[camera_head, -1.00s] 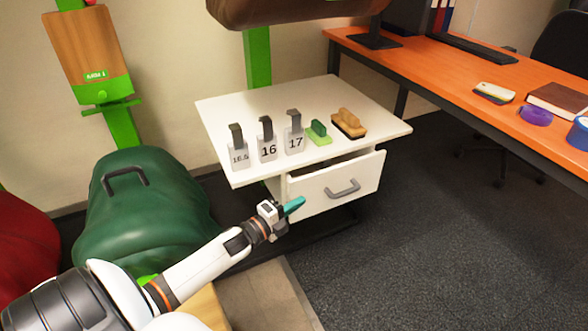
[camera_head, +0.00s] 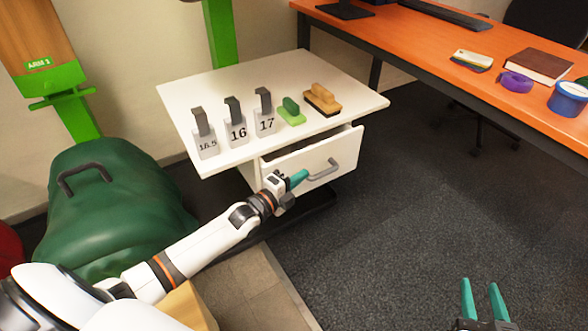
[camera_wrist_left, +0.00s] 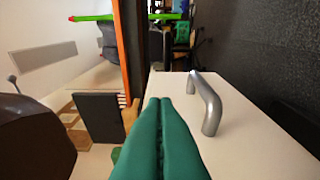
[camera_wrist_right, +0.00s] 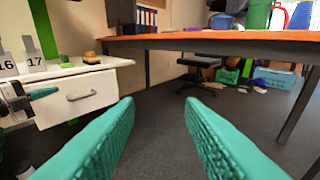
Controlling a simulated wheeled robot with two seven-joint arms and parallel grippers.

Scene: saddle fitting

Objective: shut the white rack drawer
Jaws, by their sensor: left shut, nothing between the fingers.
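The white rack (camera_head: 180,105) has its drawer (camera_head: 345,150) partly open, with a dark gap under the top. The drawer front carries a grey handle (camera_head: 325,171). My left gripper (camera_head: 298,178) is shut and empty, its teal tips in front of the drawer front, just left of the handle. In the left wrist view its closed fingers (camera_wrist_left: 160,125) lie beside the handle (camera_wrist_left: 207,103); I cannot tell whether they touch the drawer front. The right wrist view also shows the drawer (camera_wrist_right: 105,92). My right gripper (camera_head: 485,298) is open and empty at the lower right, away from the drawer.
Numbered blocks, including 16 (camera_head: 237,130) and 17 (camera_head: 265,122), a green brush (camera_head: 291,112) and a wooden brush (camera_head: 322,101) stand on the rack top. A green saddle-like form (camera_head: 115,205) is at left. An orange desk (camera_head: 430,50) stands behind right. The carpet before the drawer is clear.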

